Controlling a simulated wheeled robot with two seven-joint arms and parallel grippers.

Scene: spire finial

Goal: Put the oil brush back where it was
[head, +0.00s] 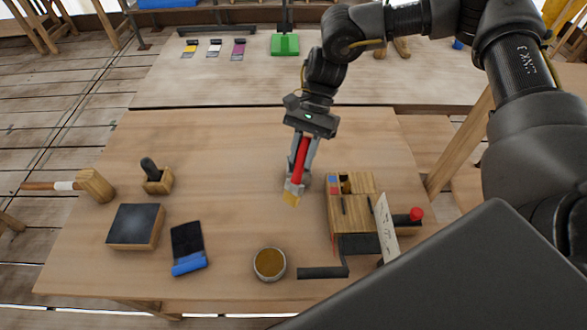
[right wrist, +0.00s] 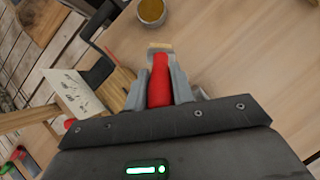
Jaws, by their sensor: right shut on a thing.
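The oil brush (head: 301,161) has a red handle and pale yellowish bristles pointing down. My right gripper (head: 297,181) is shut on it and holds it over the middle of the wooden table. In the right wrist view, the red handle of the brush (right wrist: 160,84) sits between the two grey fingers of my right gripper (right wrist: 163,88). A round cup with amber-brown contents (head: 269,264) stands near the front of the table, apart from the brush. The cup also shows in the right wrist view (right wrist: 151,11). My left gripper is not in view.
A wooden block fixture (head: 350,217) with a white card (head: 384,226) and dark crank stands right of the brush. A blue-edged dark pad (head: 188,247), dark-topped block (head: 136,226), small wooden holder (head: 158,184) and mallet (head: 95,185) lie left. The table's centre is clear.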

